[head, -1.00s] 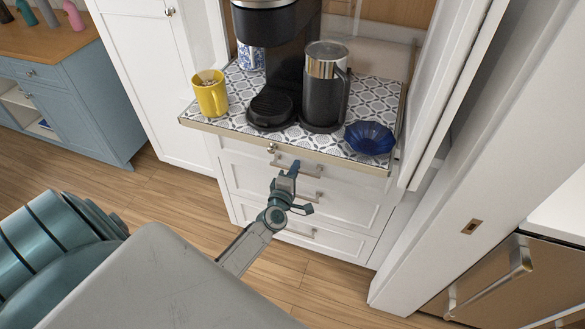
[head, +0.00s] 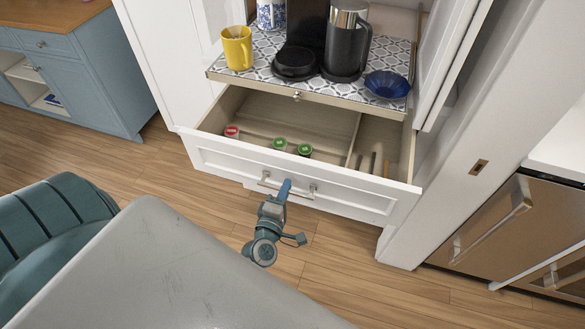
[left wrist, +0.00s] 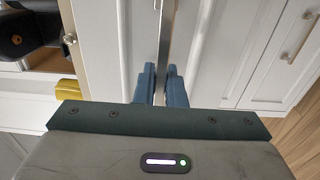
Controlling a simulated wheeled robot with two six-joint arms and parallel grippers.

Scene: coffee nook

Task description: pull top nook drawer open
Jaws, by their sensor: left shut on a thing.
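The top nook drawer (head: 350,202) stands well open below the patterned counter in the head view. Its inside shows, with a wooden divider, several round pods with red or green lids and some tan items at the right. My left gripper (head: 284,190) is shut on the metal bar handle (head: 266,185) at the middle of the drawer front. My right gripper is not in view.
On the counter (head: 330,90) stand a yellow mug (head: 237,48), a black coffee machine (head: 297,62), a dark steel-topped jug (head: 346,45) and a blue bowl (head: 387,85). A white wall edge (head: 450,150) is close on the right.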

